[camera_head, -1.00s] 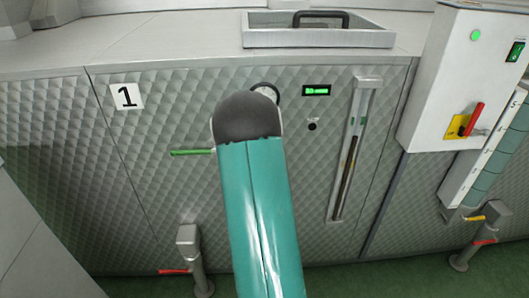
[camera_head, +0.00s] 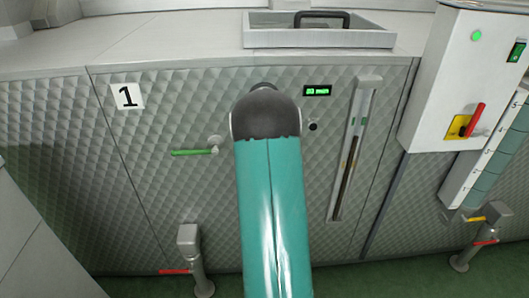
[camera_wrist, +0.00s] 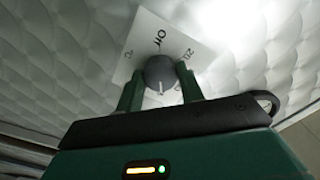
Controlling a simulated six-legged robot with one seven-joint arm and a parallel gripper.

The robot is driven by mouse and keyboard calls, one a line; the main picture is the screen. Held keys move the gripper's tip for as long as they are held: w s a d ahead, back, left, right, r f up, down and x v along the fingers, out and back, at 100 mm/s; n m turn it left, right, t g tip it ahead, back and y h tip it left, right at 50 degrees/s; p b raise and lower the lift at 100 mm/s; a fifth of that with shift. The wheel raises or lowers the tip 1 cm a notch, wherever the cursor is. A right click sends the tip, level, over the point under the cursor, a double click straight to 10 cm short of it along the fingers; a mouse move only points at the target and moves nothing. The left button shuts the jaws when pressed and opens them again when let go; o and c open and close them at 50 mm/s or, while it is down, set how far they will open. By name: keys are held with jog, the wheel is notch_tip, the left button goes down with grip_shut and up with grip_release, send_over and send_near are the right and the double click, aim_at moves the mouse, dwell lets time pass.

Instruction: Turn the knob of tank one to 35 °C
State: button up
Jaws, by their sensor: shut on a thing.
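Tank one shows in the head view as a quilted steel front (camera_head: 185,105) with a black "1" on a white plate (camera_head: 127,96). In the wrist view, a round dark grey knob (camera_wrist: 160,70) sits on a white dial plate (camera_wrist: 143,47) marked "Off", with a "°C" mark and a number that looks like 20. A pale pointer line on the knob faces the gripper's side. My gripper (camera_wrist: 158,78) has its two green fingers closed on either side of the knob. In the head view my arm hides the knob and gripper.
A small green-lit display (camera_head: 317,90) sits right of my arm, near a sight gauge (camera_head: 350,155). A green-handled valve (camera_head: 193,152) is to the left. A white control box (camera_head: 450,80) with a red switch stands at right. Red-handled valves are low down.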

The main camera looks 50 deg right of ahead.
jog(key=shift+w+d+r, duration=0.1)
jog(key=shift+r, duration=0.2)
jog(key=o, duration=0.7)
jog(key=shift+o, duration=1.4)
jog(key=shift+f, duration=0.15)
jog(key=v, duration=1.4)
jog(key=shift+d, duration=0.1)
